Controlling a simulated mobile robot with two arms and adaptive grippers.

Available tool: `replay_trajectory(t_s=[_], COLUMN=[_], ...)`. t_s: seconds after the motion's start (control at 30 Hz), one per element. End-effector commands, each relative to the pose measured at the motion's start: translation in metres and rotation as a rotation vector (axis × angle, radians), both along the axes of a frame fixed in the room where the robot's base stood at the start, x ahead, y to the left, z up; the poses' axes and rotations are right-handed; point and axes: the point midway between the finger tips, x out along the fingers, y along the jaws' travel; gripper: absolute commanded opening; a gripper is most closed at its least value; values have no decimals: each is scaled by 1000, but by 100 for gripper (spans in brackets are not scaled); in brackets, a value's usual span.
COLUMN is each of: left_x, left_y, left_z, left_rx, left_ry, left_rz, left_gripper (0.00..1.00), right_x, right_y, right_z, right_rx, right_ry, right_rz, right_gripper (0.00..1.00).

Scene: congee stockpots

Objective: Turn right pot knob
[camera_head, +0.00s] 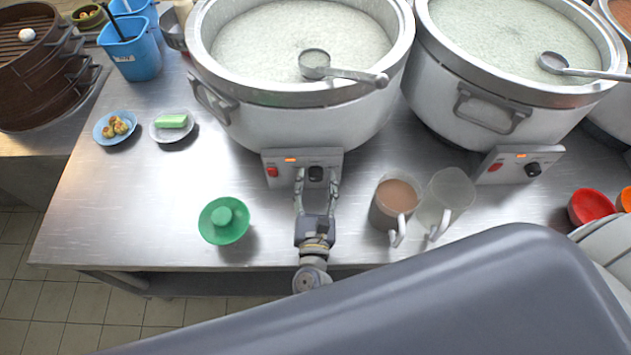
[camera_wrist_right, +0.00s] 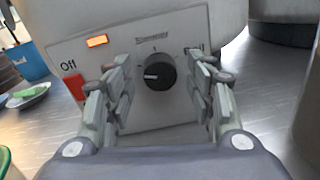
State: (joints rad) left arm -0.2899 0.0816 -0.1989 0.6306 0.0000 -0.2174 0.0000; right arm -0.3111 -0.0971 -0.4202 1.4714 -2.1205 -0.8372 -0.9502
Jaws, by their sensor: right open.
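The nearer-centre large pot (camera_head: 300,125) has a grey control panel (camera_head: 277,156) with a lit orange lamp, a red switch (camera_head: 272,171) and a black round knob (camera_head: 316,173). My right gripper (camera_head: 317,184) is open in front of this panel, one finger on each side of the knob. In the right wrist view, the knob (camera_wrist_right: 155,72) sits between the open fingers (camera_wrist_right: 160,95), apart from both, with its white mark pointing left. A second large pot (camera_head: 490,100) to the right has a similar panel with a black knob (camera_head: 533,169). My left gripper is not in view.
A green dish (camera_head: 222,228) stands left of my right gripper. A mug of brown drink (camera_head: 393,200) and an empty clear mug (camera_head: 446,197) stand close on its right. Ladles lie across both pots. The steel table's (camera_head: 110,215) left front is clear.

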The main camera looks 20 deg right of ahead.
Motion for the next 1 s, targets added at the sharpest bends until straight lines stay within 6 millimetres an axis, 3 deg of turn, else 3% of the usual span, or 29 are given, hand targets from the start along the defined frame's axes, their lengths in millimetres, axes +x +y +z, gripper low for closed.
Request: replay_trajectory(t_s=[0.07,0.1,0.3,0.67,1.0], left_x=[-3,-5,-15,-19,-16], left_y=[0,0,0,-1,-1], left_z=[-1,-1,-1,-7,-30], left_rx=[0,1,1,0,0], left_ry=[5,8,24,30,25], left_rz=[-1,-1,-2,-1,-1], left_gripper=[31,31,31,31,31], right_x=[0,0,0,-1,-1], right_y=[0,0,0,0,0], right_z=[0,0,0,-1,-4], right_rx=[0,0,0,34,244], right_ry=[0,0,0,-11,-72], right_rz=[0,0,0,1,0], right_gripper=[50,46,5,5,5])
